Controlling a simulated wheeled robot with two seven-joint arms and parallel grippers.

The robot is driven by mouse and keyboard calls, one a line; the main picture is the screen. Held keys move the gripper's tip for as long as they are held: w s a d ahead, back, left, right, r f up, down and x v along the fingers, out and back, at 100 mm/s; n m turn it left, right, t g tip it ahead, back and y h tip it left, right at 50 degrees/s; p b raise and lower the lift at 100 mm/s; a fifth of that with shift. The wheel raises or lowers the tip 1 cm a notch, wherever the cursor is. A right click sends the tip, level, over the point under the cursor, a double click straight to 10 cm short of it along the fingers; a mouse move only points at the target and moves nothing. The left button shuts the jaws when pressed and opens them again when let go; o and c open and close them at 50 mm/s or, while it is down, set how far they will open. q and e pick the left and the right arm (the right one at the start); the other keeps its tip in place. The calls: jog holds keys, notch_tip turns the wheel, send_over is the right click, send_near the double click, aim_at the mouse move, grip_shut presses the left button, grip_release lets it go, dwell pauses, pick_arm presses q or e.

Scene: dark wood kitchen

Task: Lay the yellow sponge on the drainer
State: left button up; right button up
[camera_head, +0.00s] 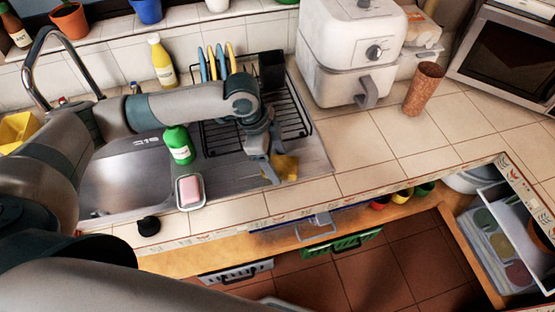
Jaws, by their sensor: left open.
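The yellow sponge (287,168) is at the front of the steel drainboard, just in front of the black wire drainer (294,118). My left gripper (271,168) points down at the sponge with its fingers open. The fingers hide part of the sponge, and I cannot tell whether they touch it. The drainer stands on the drainboard right of the sink basin, with several coloured plates upright at its back. My left forearm and wrist hide part of the drainer. My right gripper is not in view.
A green bottle (179,145) and a pink soap in a dish (190,191) stand left of the gripper. A yellow bottle (162,61) is behind my arm. A white air fryer (349,55) and a brown cup (424,88) stand to the right. The counter before them is clear.

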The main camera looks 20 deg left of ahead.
pick_arm(q)
jog(key=p+v, duration=0.9)
jog(key=v, duration=0.2)
jog(key=shift+r, duration=0.1)
dwell(0.4)
